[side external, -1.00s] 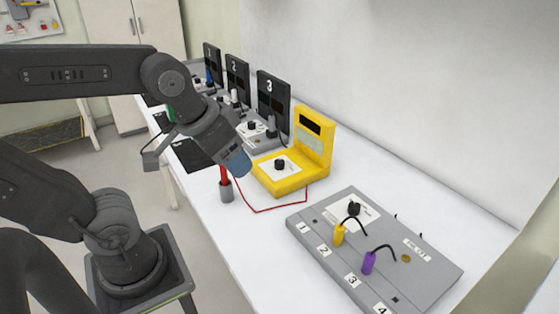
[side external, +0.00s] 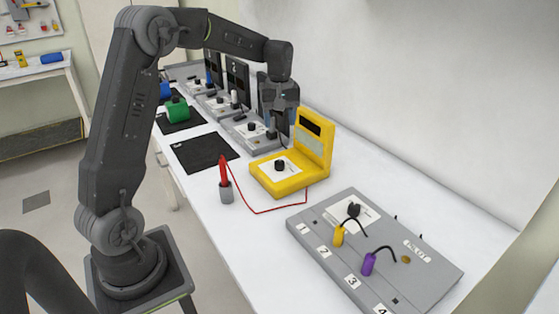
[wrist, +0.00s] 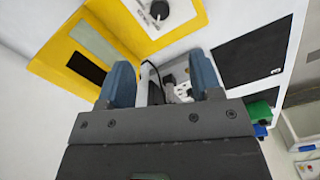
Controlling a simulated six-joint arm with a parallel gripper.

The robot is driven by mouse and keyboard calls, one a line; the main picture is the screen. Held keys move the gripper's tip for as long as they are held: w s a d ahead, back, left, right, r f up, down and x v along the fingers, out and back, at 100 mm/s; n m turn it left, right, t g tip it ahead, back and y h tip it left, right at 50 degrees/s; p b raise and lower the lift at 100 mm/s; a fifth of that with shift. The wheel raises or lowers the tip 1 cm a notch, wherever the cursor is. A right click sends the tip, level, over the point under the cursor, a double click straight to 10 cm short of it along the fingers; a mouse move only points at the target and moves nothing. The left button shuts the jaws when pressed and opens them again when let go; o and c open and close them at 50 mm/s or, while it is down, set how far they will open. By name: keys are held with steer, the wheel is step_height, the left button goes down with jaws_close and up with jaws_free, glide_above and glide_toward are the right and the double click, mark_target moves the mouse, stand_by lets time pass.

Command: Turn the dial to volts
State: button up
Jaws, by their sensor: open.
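The yellow meter (side external: 290,178) stands on the white bench, with a black dial (side external: 280,165) on a white plate and an upright part with a dark screen. In the wrist view the meter (wrist: 135,38) is at the top left, with its dial (wrist: 159,10) at the top edge. The dial's setting is too small to read. My gripper (wrist: 163,78) is open and points down, with blue fingers apart. In the side view it hangs over the third numbered station (side external: 248,138), behind the meter, and hides that station's panel. It is apart from the dial.
A red probe (side external: 224,172) stands in a grey holder, its red wire running to the meter. A grey box (side external: 420,262) with yellow and purple plugs is in front. Black mats (side external: 205,152) and a green object (side external: 177,110) lie left.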

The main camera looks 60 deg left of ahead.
mark_target(280, 162)
step_height(280, 162, down, 14)
steer(key=shift+r, duration=0.1)
stand_by(0.4)
steer(key=shift+c, duration=0.2)
steer(key=c, duration=0.9)
steer(key=shift+m, duration=0.4)
steer(key=m, duration=0.3)
steer(key=shift+m, duration=2.5)
